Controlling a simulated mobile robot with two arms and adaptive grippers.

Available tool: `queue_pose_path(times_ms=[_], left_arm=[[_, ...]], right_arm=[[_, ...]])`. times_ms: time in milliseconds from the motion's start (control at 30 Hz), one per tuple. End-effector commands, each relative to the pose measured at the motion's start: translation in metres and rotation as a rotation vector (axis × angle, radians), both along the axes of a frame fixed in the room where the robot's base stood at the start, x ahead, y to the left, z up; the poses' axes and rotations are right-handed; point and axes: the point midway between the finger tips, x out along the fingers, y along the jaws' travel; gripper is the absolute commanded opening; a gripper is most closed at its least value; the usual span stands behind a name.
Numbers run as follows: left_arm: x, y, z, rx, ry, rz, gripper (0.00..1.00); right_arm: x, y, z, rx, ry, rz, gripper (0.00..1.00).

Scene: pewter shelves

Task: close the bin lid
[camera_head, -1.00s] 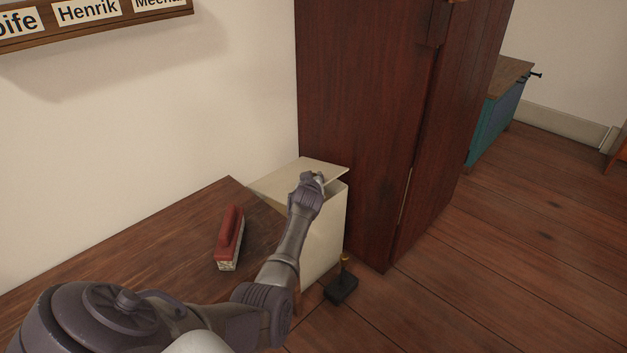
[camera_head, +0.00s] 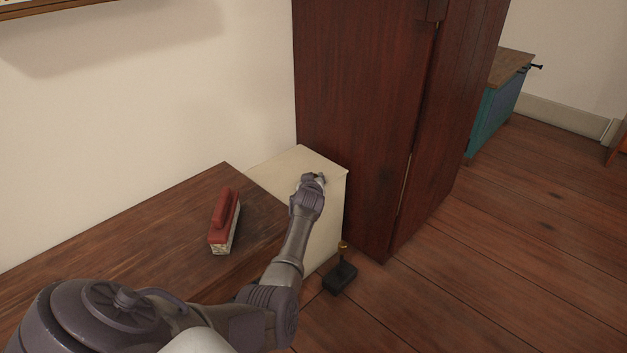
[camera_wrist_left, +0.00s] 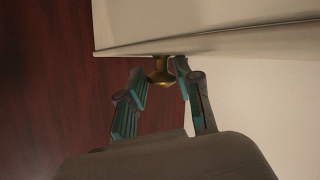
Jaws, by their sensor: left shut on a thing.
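The cream bin (camera_head: 326,232) stands between the wooden table and the tall dark cabinet. Its flat lid (camera_head: 308,160) lies level, down on the bin or very near it. My left gripper (camera_head: 315,180) is at the lid's front edge. In the left wrist view, a brass knob (camera_wrist_left: 161,76) under the edge of the lid (camera_wrist_left: 215,28) sits between the fingers, and the gripper is shut on it. A thin seam shows below the lid edge; I cannot tell if any gap is left. My right gripper is in neither view.
A red-backed brush (camera_head: 224,220) lies on the wooden table (camera_head: 150,243) left of the bin. A dark block with an upright brass-tipped handle (camera_head: 341,277) stands on the floor by the bin. The cabinet (camera_head: 360,110) stands close on the right.

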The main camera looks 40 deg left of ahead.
Motion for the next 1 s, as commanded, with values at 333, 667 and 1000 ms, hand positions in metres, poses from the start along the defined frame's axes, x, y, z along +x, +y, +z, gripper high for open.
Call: queue_pose_path(times_ms=[333,667,1000], left_arm=[[-0.003,-0.003,-0.012,-0.016,0.016,0.001,0.0],[-0.004,-0.004,-0.013,-0.016,0.018,0.001,0.57],[-0.003,-0.003,-0.003,-0.013,0.016,0.002,0.57]], right_arm=[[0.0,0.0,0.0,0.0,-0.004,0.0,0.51],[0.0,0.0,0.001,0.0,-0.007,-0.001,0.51],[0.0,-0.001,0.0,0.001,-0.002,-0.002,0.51]])
